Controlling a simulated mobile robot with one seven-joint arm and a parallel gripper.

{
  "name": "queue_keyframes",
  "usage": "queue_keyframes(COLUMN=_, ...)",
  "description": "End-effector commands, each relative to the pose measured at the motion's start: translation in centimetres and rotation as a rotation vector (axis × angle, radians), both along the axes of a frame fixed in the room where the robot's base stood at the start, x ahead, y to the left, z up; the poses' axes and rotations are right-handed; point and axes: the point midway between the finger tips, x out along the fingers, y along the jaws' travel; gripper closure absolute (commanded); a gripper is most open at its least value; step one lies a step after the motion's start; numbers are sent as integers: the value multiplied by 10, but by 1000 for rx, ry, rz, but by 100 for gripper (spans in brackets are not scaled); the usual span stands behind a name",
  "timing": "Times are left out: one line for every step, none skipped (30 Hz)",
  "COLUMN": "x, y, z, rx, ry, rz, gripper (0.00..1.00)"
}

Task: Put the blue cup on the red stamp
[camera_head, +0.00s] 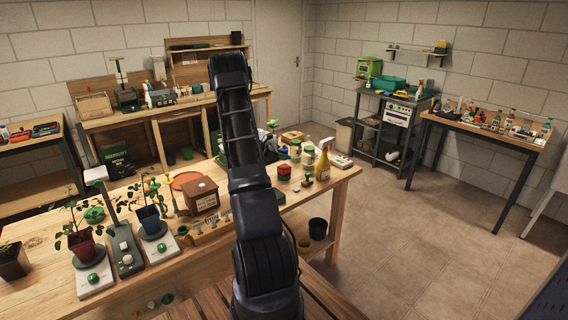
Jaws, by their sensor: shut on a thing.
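My dark arm rises through the middle of the view and hides part of the workbench. My gripper is not visible; the arm's far end is hidden behind its own links. I cannot make out a blue cup. A dark blue pot (150,219) holds a plant on the left of the bench, on a scale-like stand.
The wooden workbench (340,177) carries a brown box (202,194), an orange-red disc (184,179), a yellow bottle (322,166) and several jars right of my arm. Potted plants stand at its left. Other benches line the walls. The floor (400,230) at right is clear.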

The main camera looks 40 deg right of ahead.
Motion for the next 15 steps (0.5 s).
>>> queue_keyframes(x=0, y=0, z=-4, rx=1, ry=2, rz=0, gripper=91)
queue_keyframes(x=0, y=0, z=-7, rx=1, ry=3, rz=0, gripper=91)
queue_keyframes(x=0, y=0, z=-12, rx=1, ry=3, rz=0, gripper=91)
queue_keyframes(x=0, y=0, z=-16, rx=1, ry=3, rz=0, gripper=91)
queue_keyframes(x=0, y=0, z=-20, rx=1, ry=2, rz=0, gripper=91)
queue_keyframes(x=0, y=0, z=-26, rx=1, ry=3, rz=0, gripper=91)
queue_keyframes(x=-1, y=0, z=-31, rx=2, ry=4, rz=0, gripper=91)
queue_keyframes(x=-1, y=0, z=-34, rx=1, ry=3, rz=-1, gripper=91)
queue_keyframes(x=-1, y=0, z=-38, rx=1, ry=2, rz=-1, gripper=91)
queue_keyframes(x=-1, y=0, z=-39, rx=0, ry=1, rz=-2, gripper=91)
queue_keyframes(x=-1, y=0, z=-40, rx=0, ry=0, rz=-1, gripper=91)
queue_keyframes(x=-1, y=0, z=-41, rx=0, ry=0, rz=-1, gripper=91)
queue_keyframes(x=0, y=0, z=-41, rx=0, ry=0, rz=-1, gripper=91)
queue_keyframes(x=0, y=0, z=-40, rx=0, ry=-1, rz=-1, gripper=91)
queue_keyframes(x=0, y=0, z=-40, rx=0, ry=0, rz=-1, gripper=91)
